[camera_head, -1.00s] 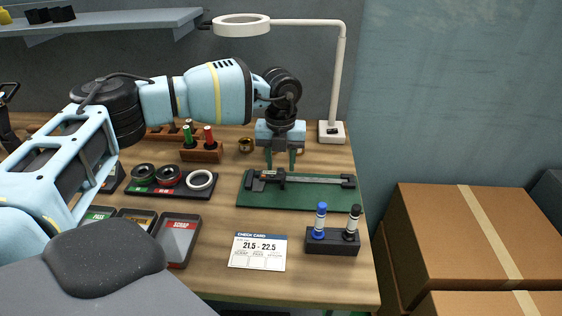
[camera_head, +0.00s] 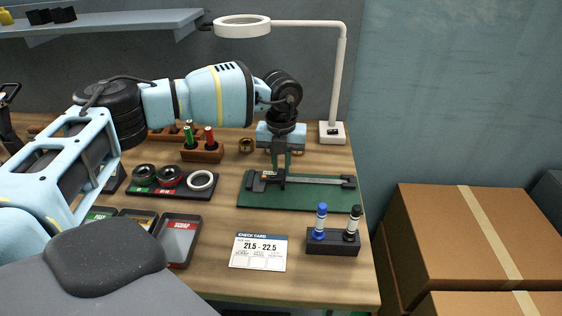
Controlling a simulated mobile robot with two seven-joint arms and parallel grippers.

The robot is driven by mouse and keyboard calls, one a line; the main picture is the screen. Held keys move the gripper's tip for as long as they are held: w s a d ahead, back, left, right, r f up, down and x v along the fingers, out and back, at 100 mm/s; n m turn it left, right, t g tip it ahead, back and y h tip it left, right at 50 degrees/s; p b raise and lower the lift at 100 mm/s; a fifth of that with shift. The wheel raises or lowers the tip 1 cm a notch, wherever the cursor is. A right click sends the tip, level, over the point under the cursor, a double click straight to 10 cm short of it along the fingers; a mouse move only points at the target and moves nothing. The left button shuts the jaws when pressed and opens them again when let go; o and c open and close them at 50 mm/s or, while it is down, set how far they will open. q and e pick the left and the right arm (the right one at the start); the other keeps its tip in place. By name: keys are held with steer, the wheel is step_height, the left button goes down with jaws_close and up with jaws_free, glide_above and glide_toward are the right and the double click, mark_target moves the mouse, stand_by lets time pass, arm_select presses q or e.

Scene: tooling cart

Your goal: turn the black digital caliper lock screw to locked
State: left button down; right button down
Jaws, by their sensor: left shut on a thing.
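The black digital caliper (camera_head: 318,181) lies on a green mat (camera_head: 300,203), its beam running left to right and its slider near the left end. My left gripper (camera_head: 281,167) points down at the slider from behind. My right gripper is not in view.
A stand with a blue and a black marker (camera_head: 333,240) is in front of the mat. A check card (camera_head: 259,251) lies front left. A ring tray (camera_head: 171,181) and a wooden rack (camera_head: 202,152) stand to the left. A lamp base (camera_head: 332,133) is behind.

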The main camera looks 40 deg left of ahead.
arm_select(q)
steer(key=m+p, duration=0.1)
steer(key=m, duration=0.2)
steer(key=shift+r+p, duration=0.2)
steer(key=shift+p, duration=0.2)
steer(key=m, duration=0.3)
steer(key=shift+p, duration=0.4)
steer(key=m, duration=0.3)
steer(key=shift+f+m, duration=0.15)
steer(key=shift+m, duration=0.25)
steer(key=m, duration=0.2)
steer(key=shift+m+p, duration=0.3)
steer(key=shift+m, duration=0.1)
steer(key=m, duration=0.3)
steer(key=shift+m, duration=1)
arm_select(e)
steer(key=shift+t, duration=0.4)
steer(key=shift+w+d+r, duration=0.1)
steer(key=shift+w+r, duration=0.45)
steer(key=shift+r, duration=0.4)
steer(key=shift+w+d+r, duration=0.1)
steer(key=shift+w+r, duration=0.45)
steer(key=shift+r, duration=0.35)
arm_select(q)
steer(key=shift+m, duration=0.3)
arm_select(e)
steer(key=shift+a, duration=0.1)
